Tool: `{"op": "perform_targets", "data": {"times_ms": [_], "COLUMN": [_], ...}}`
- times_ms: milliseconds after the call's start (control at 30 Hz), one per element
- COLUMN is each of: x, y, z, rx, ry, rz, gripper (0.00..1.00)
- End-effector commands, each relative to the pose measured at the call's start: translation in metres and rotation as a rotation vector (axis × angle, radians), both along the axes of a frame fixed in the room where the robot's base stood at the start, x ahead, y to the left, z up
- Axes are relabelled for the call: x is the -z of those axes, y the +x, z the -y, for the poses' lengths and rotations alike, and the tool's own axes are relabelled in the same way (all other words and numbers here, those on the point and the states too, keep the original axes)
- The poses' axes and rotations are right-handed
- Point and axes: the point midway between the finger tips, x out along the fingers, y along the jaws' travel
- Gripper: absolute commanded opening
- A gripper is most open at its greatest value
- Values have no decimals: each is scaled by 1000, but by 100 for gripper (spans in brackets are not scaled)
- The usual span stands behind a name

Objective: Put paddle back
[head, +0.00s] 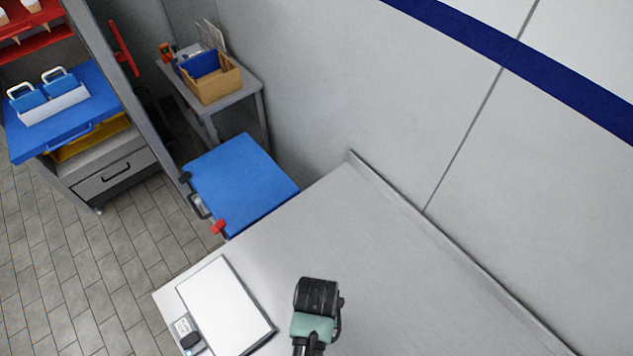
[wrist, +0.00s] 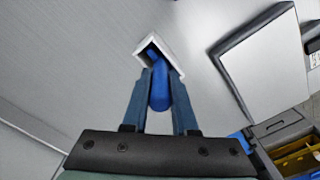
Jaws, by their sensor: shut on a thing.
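My gripper (wrist: 161,75) has its two blue-grey fingers closed around a blue rounded piece (wrist: 160,95), which I take to be the paddle's handle. The blue piece reaches up to a small white square-rimmed holder (wrist: 172,50) with a dark inside. Whether it is seated in the holder or only in front of it, I cannot tell. In the head view, my gripper's dark body (head: 317,297) is above the grey table; its fingers, the blue piece and the holder are hidden there.
A white flat panel with dark edges (head: 225,305) lies on the grey table (head: 370,250) left of my gripper, a small device (head: 187,332) at its left. The table's right side is clear up to the wall. A blue-topped cart (head: 240,180) stands beyond.

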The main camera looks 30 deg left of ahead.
Motion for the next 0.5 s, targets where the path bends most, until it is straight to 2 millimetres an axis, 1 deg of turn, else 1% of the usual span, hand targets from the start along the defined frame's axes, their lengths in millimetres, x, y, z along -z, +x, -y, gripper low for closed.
{"op": "perform_targets", "data": {"times_ms": [367, 400, 467, 500], "x": [8, 8, 8, 7], "y": [0, 0, 0, 0], "z": [0, 0, 0, 0], "rx": [0, 0, 0, 0], "ry": [0, 0, 0, 0], "rz": [0, 0, 0, 0], "gripper": [0, 32, 43, 50]}}
